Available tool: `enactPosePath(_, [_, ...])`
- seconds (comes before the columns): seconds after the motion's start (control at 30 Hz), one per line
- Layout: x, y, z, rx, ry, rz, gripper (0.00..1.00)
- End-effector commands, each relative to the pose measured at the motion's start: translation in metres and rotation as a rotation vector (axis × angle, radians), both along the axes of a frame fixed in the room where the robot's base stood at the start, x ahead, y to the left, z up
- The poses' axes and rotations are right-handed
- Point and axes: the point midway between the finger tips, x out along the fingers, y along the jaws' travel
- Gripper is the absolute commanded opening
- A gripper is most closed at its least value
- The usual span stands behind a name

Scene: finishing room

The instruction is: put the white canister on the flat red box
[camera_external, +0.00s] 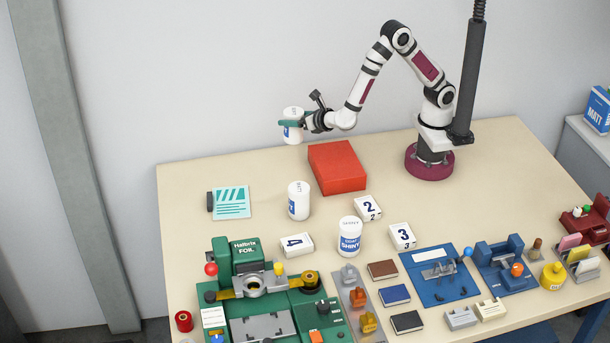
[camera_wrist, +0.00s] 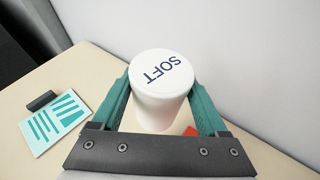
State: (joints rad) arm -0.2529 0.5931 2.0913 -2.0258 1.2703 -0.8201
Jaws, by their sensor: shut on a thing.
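My gripper (camera_external: 291,123) is shut on a white canister (camera_external: 293,136) with a blue label, held upright in the air. In the wrist view the canister (camera_wrist: 162,85) stands between the teal fingers, and its lid reads "SOFT". The flat red box (camera_external: 337,168) lies on the table, and the held canister is up and to the left of it in the external view.
Two other white canisters stand on the table, one (camera_external: 299,201) left of centre and one marked "SHINY" (camera_external: 350,237). Numbered white blocks (camera_external: 368,208) lie near them. A teal-striped card (camera_external: 231,202) is at left. A green foil machine (camera_external: 235,259) and blue fixtures (camera_external: 440,276) fill the front.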

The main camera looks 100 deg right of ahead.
Motion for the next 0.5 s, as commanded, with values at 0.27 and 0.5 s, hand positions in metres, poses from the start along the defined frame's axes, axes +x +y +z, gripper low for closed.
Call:
enactPosePath(0.27, [-0.104,0.055,0.021,-0.007,0.014,-0.137,0.0])
enactPosePath(0.5, [-0.126,0.059,-0.01,-0.018,0.028,-0.169,0.0])
